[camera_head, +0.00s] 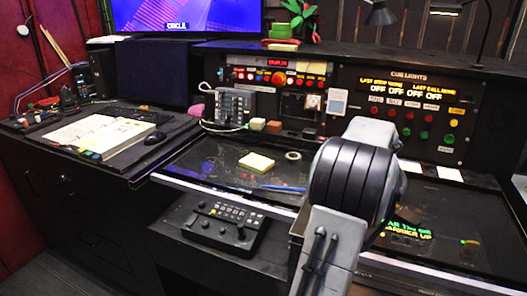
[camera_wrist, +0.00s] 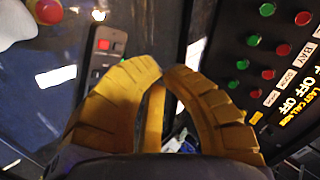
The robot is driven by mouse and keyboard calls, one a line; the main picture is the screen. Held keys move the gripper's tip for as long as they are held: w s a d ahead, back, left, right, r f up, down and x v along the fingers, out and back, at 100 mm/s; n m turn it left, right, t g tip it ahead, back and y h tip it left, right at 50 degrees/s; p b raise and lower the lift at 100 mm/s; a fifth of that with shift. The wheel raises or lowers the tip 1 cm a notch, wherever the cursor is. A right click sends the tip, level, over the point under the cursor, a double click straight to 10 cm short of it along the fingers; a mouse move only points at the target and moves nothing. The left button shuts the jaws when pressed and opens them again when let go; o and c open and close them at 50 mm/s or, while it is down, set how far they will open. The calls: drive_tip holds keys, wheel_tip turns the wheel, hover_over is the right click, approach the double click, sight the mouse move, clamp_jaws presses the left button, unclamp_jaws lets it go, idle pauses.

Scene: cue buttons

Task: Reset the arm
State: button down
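My gripper (camera_wrist: 163,68) shows in the wrist view as two curved, ridged yellow fingers. Their tips meet, and I see nothing held between them. A panel with red and green buttons (camera_wrist: 260,70) lies to the right of the fingers, and a small plate with a red button (camera_wrist: 104,44) lies beyond the left finger. In the head view my arm rises at the centre right, in front of the cue lights panel (camera_head: 408,88), and my fingers are hidden there. That panel carries rows of red and green buttons below yellow lit text.
A desk (camera_head: 165,165) holds an open book (camera_head: 105,135), a mouse (camera_head: 156,137) and a monitor (camera_head: 187,15). A small button console (camera_head: 225,228) sits at the front. Yellow notes (camera_head: 257,162) and a tape roll (camera_head: 293,155) lie on the glassy worktop. My arm blocks part of the panel.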

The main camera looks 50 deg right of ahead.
drive_tip(key=w+a+r+n+t+y+p, duration=0.1)
drive_tip(key=w+a+r+n+y+p, duration=0.15)
drive_tip(key=w+a+n, duration=0.85)
drive_tip(key=w+a+r+n+t+y+p, duration=0.15)
drive_tip(key=w+a+r+p, duration=0.35)
drive_tip(key=a, duration=1.1)
drive_tip(key=a+n+y+p, duration=0.1)
drive_tip(key=a+n+y, duration=0.2)
drive_tip(key=a+n, duration=0.85)
drive_tip(key=s+a+f+n+y+p, duration=0.1)
drive_tip(key=s+a+n, duration=0.1)
drive_tip(key=s+a, duration=0.3)
drive_tip(key=s+a+f+n+g+y+p, duration=0.1)
drive_tip(key=s+a, duration=0.4)
drive_tip(key=a, duration=0.8)
drive_tip(key=shift+s+n+p, duration=0.15)
drive_tip(key=shift+n+p, duration=0.5)
drive_tip(key=shift+n, duration=0.45)
